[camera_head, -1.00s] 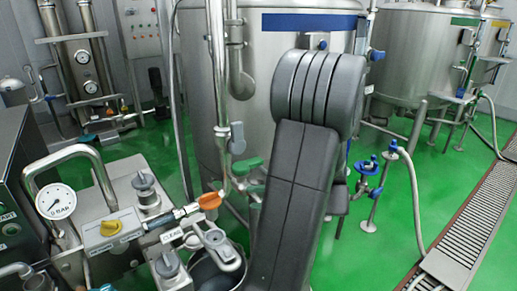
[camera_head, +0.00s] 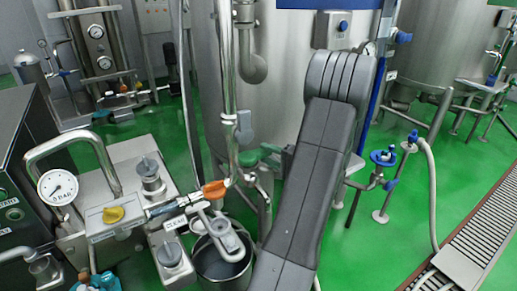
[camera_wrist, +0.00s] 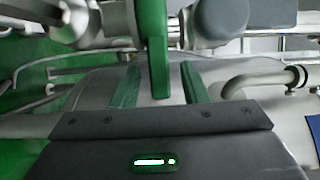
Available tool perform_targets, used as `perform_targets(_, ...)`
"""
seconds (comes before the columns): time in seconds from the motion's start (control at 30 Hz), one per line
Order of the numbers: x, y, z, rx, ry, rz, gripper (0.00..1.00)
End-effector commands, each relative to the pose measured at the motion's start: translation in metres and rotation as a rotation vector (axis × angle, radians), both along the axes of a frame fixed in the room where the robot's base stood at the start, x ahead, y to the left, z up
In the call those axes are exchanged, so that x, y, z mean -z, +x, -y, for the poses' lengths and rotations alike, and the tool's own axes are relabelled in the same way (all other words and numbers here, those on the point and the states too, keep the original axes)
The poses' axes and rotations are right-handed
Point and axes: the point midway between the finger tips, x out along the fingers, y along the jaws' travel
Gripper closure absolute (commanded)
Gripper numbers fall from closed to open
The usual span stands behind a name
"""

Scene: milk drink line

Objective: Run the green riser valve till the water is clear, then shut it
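The green riser valve's lever (camera_head: 250,157) shows in the head view on the pipework in front of the large steel tank. In the wrist view the green lever (camera_wrist: 159,70) points down between the two green-padded fingers of my gripper (camera_wrist: 160,80). A gap shows on each side of the lever, so the gripper is open around it and not clamped. A steel bucket (camera_head: 222,272) stands below the pipework, partly covered by a grey fitting. I cannot tell whether water is running or how clear it is.
A blue valve (camera_head: 384,157) with a hose stand is to the right of my arm. A floor drain grate (camera_head: 485,240) runs along the right. Green floor between is clear.

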Motion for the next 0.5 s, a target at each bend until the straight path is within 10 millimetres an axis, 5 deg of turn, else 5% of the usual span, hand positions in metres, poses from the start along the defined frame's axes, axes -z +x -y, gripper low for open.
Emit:
perform_targets(0.2,-0.001,0.017,-0.027,-0.002,0.001,-0.001,0.6)
perform_targets(0.5,0.0,0.023,-0.035,0.001,0.0,0.0,0.6)
